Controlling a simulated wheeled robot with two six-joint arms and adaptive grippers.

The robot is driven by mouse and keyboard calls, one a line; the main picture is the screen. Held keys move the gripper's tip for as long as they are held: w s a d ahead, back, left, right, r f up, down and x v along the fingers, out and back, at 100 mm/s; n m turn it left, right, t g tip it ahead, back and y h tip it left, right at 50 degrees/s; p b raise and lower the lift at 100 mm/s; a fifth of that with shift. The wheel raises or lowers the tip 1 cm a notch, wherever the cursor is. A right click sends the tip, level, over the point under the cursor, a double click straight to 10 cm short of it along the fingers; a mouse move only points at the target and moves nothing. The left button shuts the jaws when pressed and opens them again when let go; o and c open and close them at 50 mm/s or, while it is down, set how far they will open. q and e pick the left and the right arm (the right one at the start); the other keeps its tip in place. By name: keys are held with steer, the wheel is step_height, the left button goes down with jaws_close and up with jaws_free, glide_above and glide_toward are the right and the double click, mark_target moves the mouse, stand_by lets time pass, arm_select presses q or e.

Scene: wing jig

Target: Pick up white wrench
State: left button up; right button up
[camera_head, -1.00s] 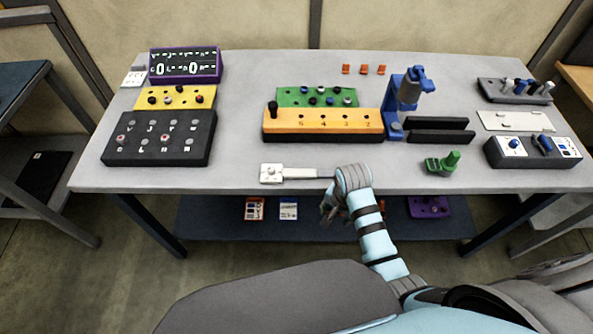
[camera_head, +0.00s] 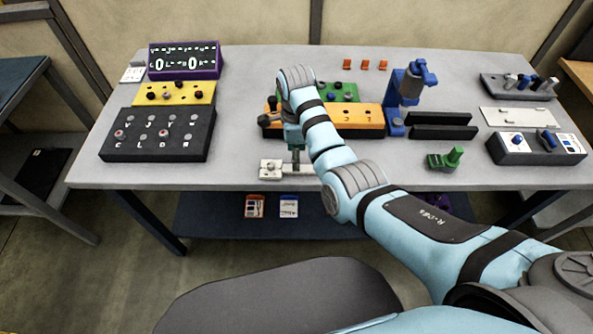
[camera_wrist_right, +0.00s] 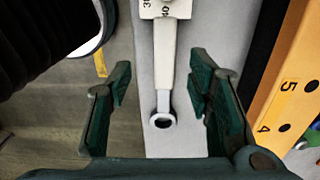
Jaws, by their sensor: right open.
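The white wrench (camera_head: 269,170) lies near the table's front edge in the head view, its wide, flat end to the left. My arm hides part of its handle. My right gripper (camera_head: 295,160) points down over the handle. In the right wrist view the wrench (camera_wrist_right: 165,62) runs lengthwise between the open fingers of the right gripper (camera_wrist_right: 160,75). Its ring end is nearest the palm, and its numbered block is at the top. A gap shows on each side of the handle, so the fingers do not grip it. My left gripper is not in view.
Behind the wrench stands an orange block (camera_head: 362,118) with numbered holes, partly hidden by my arm. A black lettered box (camera_head: 160,147) is to the left. A green part (camera_head: 444,159) and a blue stand (camera_head: 396,122) are to the right. The table's front edge is close.

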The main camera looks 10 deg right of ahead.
mark_target(305, 170)
steer(key=f, duration=0.2)
steer(key=f+b, duration=0.1)
steer(key=f, duration=0.3)
steer(key=shift+w+f+b, duration=0.15)
steer(key=shift+w+b, duration=0.15)
steer(key=shift+b, duration=0.05)
jaws_close()
